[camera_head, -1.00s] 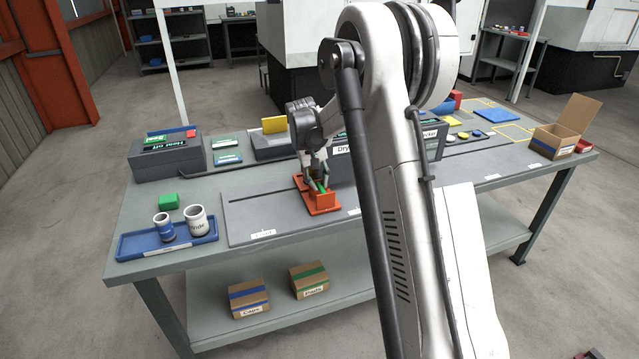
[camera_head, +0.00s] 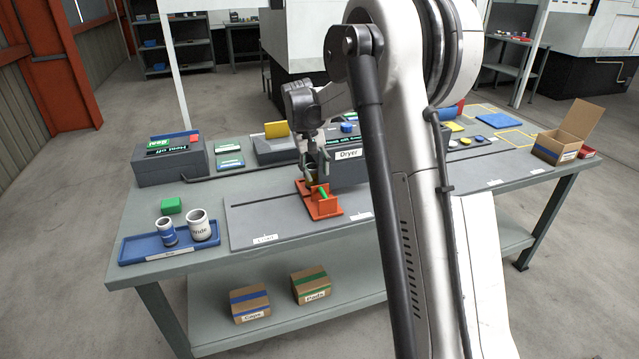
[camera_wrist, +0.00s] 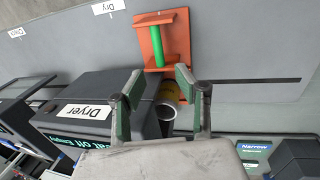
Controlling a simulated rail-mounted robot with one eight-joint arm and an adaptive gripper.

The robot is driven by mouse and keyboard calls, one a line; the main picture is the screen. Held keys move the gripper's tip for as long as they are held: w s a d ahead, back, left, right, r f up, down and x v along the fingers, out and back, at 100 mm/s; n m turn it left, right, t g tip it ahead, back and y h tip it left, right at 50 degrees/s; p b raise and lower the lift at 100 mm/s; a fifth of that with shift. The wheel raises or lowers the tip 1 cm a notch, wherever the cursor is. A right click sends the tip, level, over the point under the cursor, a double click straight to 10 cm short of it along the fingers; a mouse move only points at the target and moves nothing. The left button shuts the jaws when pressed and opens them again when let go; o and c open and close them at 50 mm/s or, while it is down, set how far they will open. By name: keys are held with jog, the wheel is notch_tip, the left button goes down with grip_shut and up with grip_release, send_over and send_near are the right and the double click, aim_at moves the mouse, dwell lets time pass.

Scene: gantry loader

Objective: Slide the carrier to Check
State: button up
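The orange carrier (camera_head: 325,208) with its green bar (camera_head: 322,191) stands on the grey track plate, between the left-end label and the Dry label (camera_head: 359,216). In the wrist view the carrier (camera_wrist: 152,45) and bar (camera_wrist: 160,45) lie just beyond my fingertips. My gripper (camera_head: 314,168) is above and behind the carrier, clear of the bar. In the wrist view my gripper (camera_wrist: 158,73) has its fingers spread. A grey round, cup-like thing (camera_wrist: 169,106) shows between the fingers, apparently not gripped. The Check label (camera_wrist: 15,33) lies past the Dry label (camera_wrist: 108,6).
The Dryer housing (camera_head: 345,168) stands close to the carrier. A blue tray (camera_head: 140,252) with two cups and a green block (camera_head: 171,205) are at the left. An open carton (camera_head: 546,152) stands at the far right. My arm hides the middle of the track.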

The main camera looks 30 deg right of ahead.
aim_at(325, 195)
jog(key=shift+a+r, duration=0.15)
jog(key=shift+r, duration=0.75)
jog(key=shift+a+r, duration=0.2)
jog(key=shift+r, duration=0.7)
jog(key=shift+a+r, duration=0.15)
jog(key=shift+r, duration=0.75)
jog(key=s+f+p, duration=0.1)
jog(key=f+p, duration=0.1)
jog(key=f, duration=0.2)
jog(key=s+d+f+p, duration=0.1)
jog(key=f+p, duration=0.1)
jog(key=f, duration=0.2)
jog(key=s+d+f+p, duration=0.1)
jog(key=f+p, duration=0.1)
jog(key=f, duration=0.1)
jog(key=shift+f, duration=0.4)
grip_shut()
